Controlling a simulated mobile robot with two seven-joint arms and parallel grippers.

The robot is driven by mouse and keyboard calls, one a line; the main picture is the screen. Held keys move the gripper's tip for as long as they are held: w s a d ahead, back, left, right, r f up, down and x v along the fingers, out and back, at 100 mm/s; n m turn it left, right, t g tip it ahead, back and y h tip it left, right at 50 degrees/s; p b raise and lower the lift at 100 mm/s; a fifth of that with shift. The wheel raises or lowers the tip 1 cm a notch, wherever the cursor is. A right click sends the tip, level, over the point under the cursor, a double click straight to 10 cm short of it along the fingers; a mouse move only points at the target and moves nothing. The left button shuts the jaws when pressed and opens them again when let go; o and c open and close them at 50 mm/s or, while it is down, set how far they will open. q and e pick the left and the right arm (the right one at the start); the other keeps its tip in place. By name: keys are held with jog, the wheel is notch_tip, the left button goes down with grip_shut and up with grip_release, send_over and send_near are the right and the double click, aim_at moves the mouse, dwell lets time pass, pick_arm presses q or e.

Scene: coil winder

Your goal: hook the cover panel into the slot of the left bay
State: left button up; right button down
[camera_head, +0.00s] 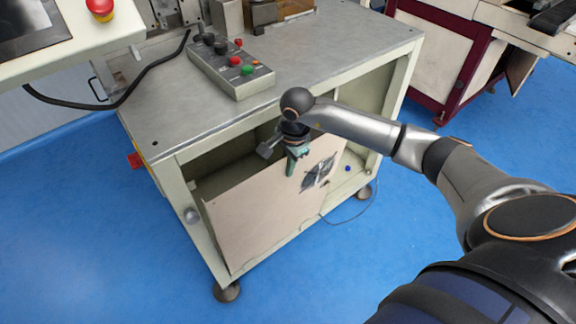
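The cover panel (255,215) is a flat beige board with a dark round fan-like mark (318,172) near its right end. It stands across the front of the cabinet's left bay (225,172). Its top edge is below the top of the opening, leaving a dark gap above. My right gripper (293,163) points down at the panel's upper edge, with teal parts in front of the board. Whether its fingers are closed on the panel is too small to tell. The slot is not discernible. My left gripper is out of view.
The grey cabinet top (190,105) overhangs the bay and carries a button box (232,68). A black cable (125,98) hangs at the left. A maroon-framed machine (455,60) stands at the upper right. Blue floor (110,240) is clear in front.

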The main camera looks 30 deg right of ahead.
jog(key=c, duration=1)
grip_release()
jog(key=shift+o, duration=0.2)
jog(key=shift+s+f, duration=0.1)
jog(key=shift+f, duration=0.1)
jog(key=shift+r, duration=0.7)
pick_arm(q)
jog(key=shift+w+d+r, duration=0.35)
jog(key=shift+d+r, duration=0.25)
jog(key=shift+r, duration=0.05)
pick_arm(e)
notch_tip(320, 180, up, 11)
jog(key=s, duration=0.1)
jog(key=shift+s+r, duration=0.15)
jog(key=shift+s, duration=0.1)
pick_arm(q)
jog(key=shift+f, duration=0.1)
